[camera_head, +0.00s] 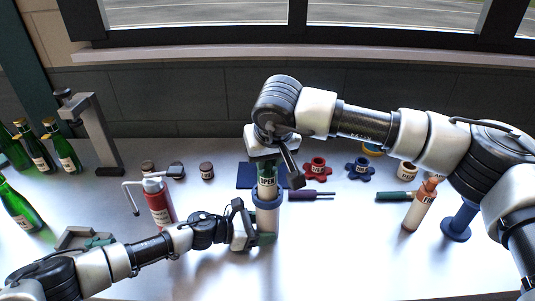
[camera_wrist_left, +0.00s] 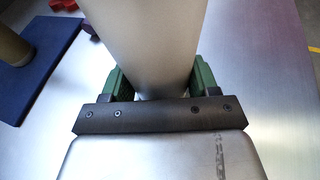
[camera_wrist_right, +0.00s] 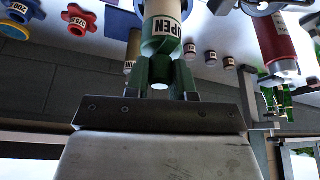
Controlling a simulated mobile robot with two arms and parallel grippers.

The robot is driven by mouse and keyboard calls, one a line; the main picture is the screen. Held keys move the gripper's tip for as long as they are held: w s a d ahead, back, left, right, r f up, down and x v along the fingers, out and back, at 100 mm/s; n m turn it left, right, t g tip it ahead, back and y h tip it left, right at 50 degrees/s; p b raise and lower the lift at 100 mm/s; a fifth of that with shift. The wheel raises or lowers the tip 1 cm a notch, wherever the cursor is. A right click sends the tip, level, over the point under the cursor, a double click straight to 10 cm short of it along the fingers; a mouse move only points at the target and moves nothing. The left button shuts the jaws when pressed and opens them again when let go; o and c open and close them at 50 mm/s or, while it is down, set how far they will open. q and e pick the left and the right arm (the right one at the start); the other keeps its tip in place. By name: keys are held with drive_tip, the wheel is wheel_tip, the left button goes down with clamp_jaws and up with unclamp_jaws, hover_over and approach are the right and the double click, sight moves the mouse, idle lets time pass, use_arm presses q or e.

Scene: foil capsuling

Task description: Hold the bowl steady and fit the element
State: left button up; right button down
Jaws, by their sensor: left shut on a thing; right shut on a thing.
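A pale grey cylinder, which I take for the bowl (camera_head: 268,218), stands upright on the bench in the head view, with a blue collar round its upper part. My left gripper (camera_head: 262,238) is shut on its lower side; the green fingers flank the cylinder (camera_wrist_left: 145,45) in the left wrist view. Above the collar is a green piece with a white "OPEN" label (camera_head: 267,182), probably the element. My right gripper (camera_head: 268,160) is shut on its green end (camera_wrist_right: 160,70) from above. The piece lines up with the cylinder; the collar hides how far it sits inside.
A red bottle (camera_head: 160,205) with a lever top stands left of the cylinder, near my left arm. A blue mat (camera_head: 246,172), a red knob (camera_head: 317,169) and a blue knob (camera_head: 359,170) lie behind. An orange-topped bottle (camera_head: 415,212) stands right. The front right bench is clear.

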sight(267, 185)
drive_tip(key=shift+f, duration=3.9)
drive_tip(key=c, duration=1)
unclamp_jaws()
drive_tip(key=shift+o, duration=0.6)
drive_tip(key=v, duration=1.2)
use_arm(q)
drive_tip(key=o, duration=1.2)
